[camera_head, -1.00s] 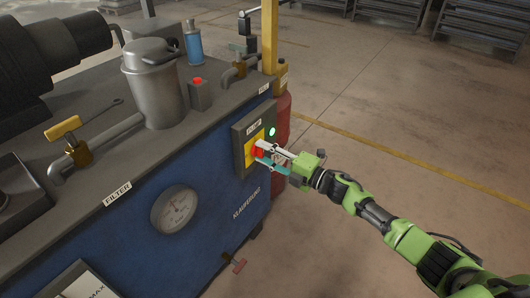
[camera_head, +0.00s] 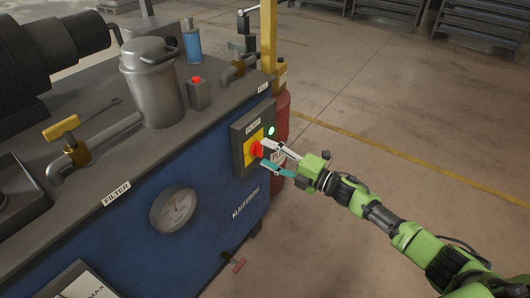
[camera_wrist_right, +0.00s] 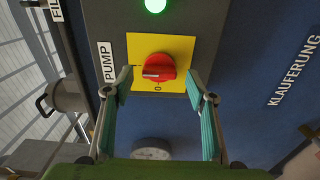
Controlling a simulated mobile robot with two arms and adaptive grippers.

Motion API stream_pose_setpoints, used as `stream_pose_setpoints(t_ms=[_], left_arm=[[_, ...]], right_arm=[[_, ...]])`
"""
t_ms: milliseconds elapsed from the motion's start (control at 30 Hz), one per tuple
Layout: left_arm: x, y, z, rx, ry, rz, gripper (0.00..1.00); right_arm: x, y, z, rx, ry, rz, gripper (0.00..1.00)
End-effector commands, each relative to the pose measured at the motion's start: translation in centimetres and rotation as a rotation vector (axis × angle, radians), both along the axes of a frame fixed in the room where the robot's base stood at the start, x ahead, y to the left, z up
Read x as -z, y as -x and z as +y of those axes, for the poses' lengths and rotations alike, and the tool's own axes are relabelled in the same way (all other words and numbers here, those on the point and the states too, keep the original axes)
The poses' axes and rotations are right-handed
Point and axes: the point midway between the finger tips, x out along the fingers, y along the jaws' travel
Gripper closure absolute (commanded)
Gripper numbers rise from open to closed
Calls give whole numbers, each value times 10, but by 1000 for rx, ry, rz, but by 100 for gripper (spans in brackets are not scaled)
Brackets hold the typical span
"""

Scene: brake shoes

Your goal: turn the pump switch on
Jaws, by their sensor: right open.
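The pump switch (camera_head: 257,149) is a red rotary knob on a yellow plate (camera_head: 250,157) in a grey box on the blue machine's side. In the right wrist view the red knob (camera_wrist_right: 159,67) sits between and just beyond the fingertips, with a 0 mark on the plate beside it and a PUMP label (camera_wrist_right: 106,62). A green lamp (camera_head: 271,131) glows on the box. My right gripper (camera_head: 267,158) is open in front of the knob, one finger on each side; it also shows in the right wrist view (camera_wrist_right: 158,85). My left gripper is not in view.
Open floor (camera_head: 400,130) lies to the right.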

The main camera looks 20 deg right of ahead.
Motion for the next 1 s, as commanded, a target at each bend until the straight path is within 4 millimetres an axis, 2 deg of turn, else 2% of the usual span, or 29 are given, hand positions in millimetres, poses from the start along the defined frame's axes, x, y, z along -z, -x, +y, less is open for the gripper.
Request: stream_pose_setpoints(t_ms=[200,400,600,1000], left_arm=[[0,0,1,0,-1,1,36],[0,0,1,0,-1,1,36],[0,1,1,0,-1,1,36],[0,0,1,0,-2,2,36]], right_arm=[[2,40,-31,1,2,3,49],[1,67,-52,1,2,2,49],[0,78,-61,1,0,0,49],[-1,79,-62,2,0,0,49]])
